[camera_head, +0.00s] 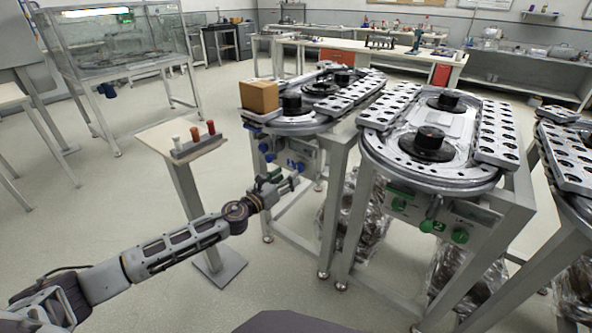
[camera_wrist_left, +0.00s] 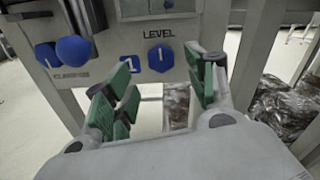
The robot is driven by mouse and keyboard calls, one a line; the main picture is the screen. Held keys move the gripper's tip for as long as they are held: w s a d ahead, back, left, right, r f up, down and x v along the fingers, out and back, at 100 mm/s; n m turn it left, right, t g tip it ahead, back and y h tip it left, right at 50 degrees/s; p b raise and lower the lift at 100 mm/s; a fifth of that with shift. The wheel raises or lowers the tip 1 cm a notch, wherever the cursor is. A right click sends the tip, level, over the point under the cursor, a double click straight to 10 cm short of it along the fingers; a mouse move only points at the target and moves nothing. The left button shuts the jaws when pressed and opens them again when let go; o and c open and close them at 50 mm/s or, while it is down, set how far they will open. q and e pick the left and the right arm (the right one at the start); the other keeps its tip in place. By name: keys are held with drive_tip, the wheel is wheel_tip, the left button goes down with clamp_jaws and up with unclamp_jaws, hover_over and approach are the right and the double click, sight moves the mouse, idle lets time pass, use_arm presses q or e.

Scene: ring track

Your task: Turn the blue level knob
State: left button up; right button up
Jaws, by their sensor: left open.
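The blue level knob (camera_wrist_left: 161,57) is a six-sided knob with a white mark, under the word LEVEL on the grey panel in the left wrist view. A blue square plate (camera_wrist_left: 130,64) is just left of it. My left gripper (camera_wrist_left: 160,88) is open and empty, its green-padded fingers spread to either side below the knob, which shows beyond and between them. It appears apart from the knob. My right gripper is not in view.
Another blue knob (camera_wrist_left: 74,48) protrudes at the panel's left. The left ring track (camera_head: 290,126) carries a cardboard box (camera_head: 259,96). A pedestal (camera_head: 182,140) with several small cylinders stands left of it. A second ring track (camera_head: 430,165) with green knobs is to the right.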

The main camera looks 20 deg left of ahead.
sight(297, 168)
use_arm(q)
drive_tip(key=shift+x, duration=3)
drive_tip(key=shift+c, duration=0.5)
drive_tip(key=c, duration=0.9)
